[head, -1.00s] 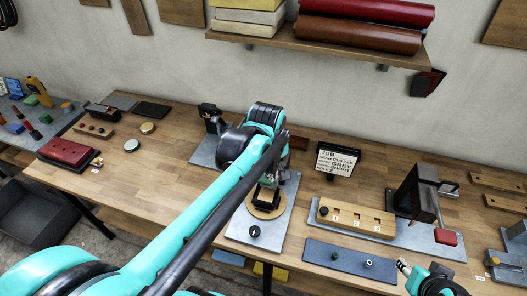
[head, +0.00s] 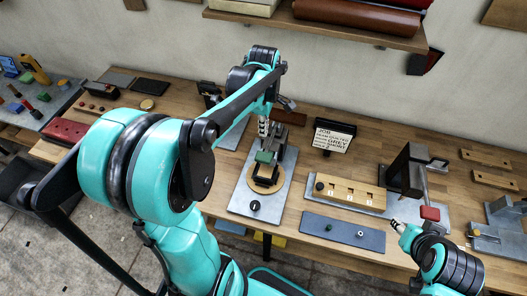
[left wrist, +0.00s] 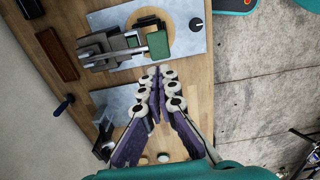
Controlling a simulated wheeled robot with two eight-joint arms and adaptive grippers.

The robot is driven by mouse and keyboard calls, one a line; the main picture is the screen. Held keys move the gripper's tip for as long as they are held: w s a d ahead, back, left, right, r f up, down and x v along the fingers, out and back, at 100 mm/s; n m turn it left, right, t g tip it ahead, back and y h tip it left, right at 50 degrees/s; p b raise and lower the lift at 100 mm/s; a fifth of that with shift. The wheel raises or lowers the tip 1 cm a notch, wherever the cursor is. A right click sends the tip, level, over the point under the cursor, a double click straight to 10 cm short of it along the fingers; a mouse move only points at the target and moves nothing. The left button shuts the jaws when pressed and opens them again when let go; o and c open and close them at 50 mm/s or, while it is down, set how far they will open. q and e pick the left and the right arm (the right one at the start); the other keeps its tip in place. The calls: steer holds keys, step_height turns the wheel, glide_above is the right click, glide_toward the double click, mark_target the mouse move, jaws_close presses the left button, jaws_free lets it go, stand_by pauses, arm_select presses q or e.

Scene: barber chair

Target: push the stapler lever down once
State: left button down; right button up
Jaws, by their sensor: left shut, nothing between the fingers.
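The stapler (head: 270,165) is a dark metal device on a round wooden disc on a light grey plate (head: 245,200). Its lever carries a green pad (head: 264,157), which faces the front of the bench. The stapler also shows in the left wrist view (left wrist: 105,50), with the green pad (left wrist: 158,45) at its right end. My left gripper (head: 263,133) is shut and empty, just behind and above the green pad. In the left wrist view its fingertips (left wrist: 158,74) are beside the lever, apart from the pad. My right gripper (head: 396,226) is low at the right; its opening is unclear.
A job sign (head: 333,137) stands right of the stapler. A wooden block (head: 350,193), a blue-grey plate (head: 343,232) and a press with a red-ended handle (head: 429,213) lie further right. A black knob (head: 255,205) sits on the stapler's plate, near its front end.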

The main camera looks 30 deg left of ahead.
mark_target(262, 162)
arm_select(q)
step_height(262, 162, down, 13)
steer(key=shift+r+b, duration=0.1)
steer(key=shift+b, duration=0.4)
steer(key=shift+t, duration=0.8)
steer(key=f+b, duration=0.1)
steer(key=s+f+b, duration=0.1)
steer(key=f+b, duration=0.3)
steer(key=shift+s+d+f, duration=0.25)
steer(key=shift+s, duration=0.15)
steer(key=shift+r, duration=0.15)
